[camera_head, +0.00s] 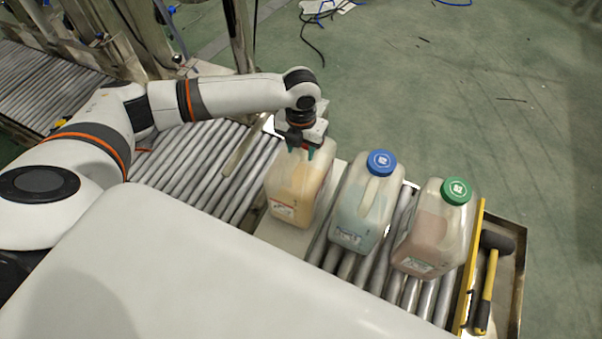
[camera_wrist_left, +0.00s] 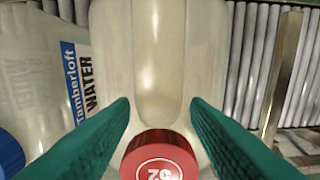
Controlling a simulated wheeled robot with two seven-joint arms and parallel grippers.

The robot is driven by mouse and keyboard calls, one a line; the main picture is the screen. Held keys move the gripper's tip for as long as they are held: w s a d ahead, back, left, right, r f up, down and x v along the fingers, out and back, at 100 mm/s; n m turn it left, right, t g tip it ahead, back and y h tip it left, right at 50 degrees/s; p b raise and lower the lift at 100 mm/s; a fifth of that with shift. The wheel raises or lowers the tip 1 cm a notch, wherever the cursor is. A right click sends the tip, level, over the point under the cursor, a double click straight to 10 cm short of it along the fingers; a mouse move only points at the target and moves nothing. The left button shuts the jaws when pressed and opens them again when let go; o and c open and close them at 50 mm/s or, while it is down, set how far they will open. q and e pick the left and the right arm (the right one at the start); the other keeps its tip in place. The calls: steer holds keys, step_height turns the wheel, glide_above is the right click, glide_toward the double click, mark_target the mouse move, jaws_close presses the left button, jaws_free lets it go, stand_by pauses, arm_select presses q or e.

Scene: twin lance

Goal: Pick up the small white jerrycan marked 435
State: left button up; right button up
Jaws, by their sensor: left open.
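Three translucent jerrycans stand in a row in the head view. The left jerrycan (camera_head: 296,194) holds yellowish liquid. The middle jerrycan (camera_head: 362,212) has a blue cap (camera_head: 382,162), and the right jerrycan (camera_head: 437,232) a green cap (camera_head: 456,191). I cannot read 435 on any of them. My left gripper (camera_head: 303,150) is over the top of the left jerrycan. In the left wrist view its green fingers (camera_wrist_left: 158,102) are open, one each side of that can's handle (camera_wrist_left: 160,55), with the red cap (camera_wrist_left: 160,158) close below. My right gripper is out of view.
The roller conveyor (camera_head: 190,165) runs under and beside the cans. A yellow bar (camera_head: 470,270) and a black-headed mallet (camera_head: 489,280) lie right of the green-capped can. In the left wrist view the neighbouring can's label (camera_wrist_left: 80,80) reads "Tamberloft WATER". Green floor (camera_head: 500,110) is open beyond.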

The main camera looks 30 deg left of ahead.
arm_select(q)
jaws_close()
stand_by(1.4)
steer(key=shift+w+r, duration=0.1)
